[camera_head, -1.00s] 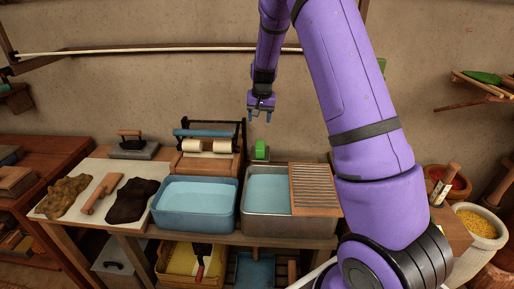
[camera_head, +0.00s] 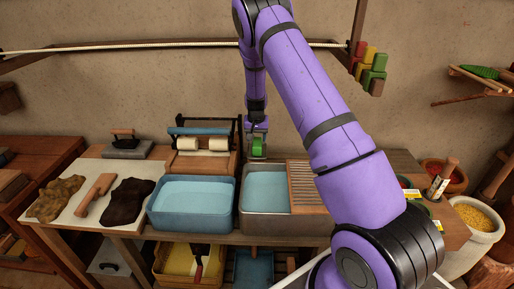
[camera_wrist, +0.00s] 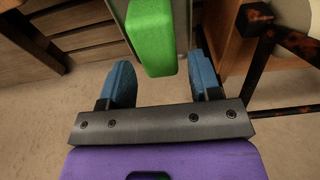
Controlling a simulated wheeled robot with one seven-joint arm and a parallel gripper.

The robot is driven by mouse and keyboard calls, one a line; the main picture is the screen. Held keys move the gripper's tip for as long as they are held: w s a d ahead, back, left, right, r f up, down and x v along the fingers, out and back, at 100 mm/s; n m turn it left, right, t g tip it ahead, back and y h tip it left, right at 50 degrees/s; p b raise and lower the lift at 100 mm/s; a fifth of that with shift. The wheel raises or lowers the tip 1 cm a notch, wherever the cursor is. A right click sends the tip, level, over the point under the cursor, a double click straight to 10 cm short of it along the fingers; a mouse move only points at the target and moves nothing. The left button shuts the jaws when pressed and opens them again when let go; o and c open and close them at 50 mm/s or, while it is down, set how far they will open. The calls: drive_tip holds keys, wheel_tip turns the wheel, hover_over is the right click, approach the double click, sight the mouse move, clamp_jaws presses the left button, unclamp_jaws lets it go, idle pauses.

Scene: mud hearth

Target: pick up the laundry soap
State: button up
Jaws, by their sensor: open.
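The laundry soap, which I take to be the bright green block (camera_head: 257,148), stands at the back edge of the grey metal basin (camera_head: 290,226). In the wrist view the green block (camera_wrist: 152,38) lies ahead of my gripper, roughly in line with the gap between the blue fingers. My gripper (camera_head: 257,132) is above the block in the head view, pointing down. In the wrist view my gripper (camera_wrist: 162,66) is open, with clear space on both sides of the block. I cannot tell whether the fingertips reach down beside it.
A wringer with pale rollers (camera_head: 203,144) stands close to the left of the block. A blue basin (camera_head: 192,203) and a ribbed washboard (camera_head: 304,186) are nearby. Several coloured blocks (camera_head: 370,66) sit on a wall shelf at the upper right.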

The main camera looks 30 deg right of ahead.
sight(257, 142)
drive_tip(key=shift+w+d+f, duration=0.1)
drive_tip(key=shift+d+f, duration=0.05)
drive_tip(key=shift+f, duration=1.15)
drive_tip(key=shift+w+d+f, duration=0.1)
drive_tip(key=shift+d+f, duration=0.05)
drive_tip(key=shift+f, duration=1.1)
drive_tip(key=shift+f, duration=0.2)
drive_tip(key=c, duration=0.8)
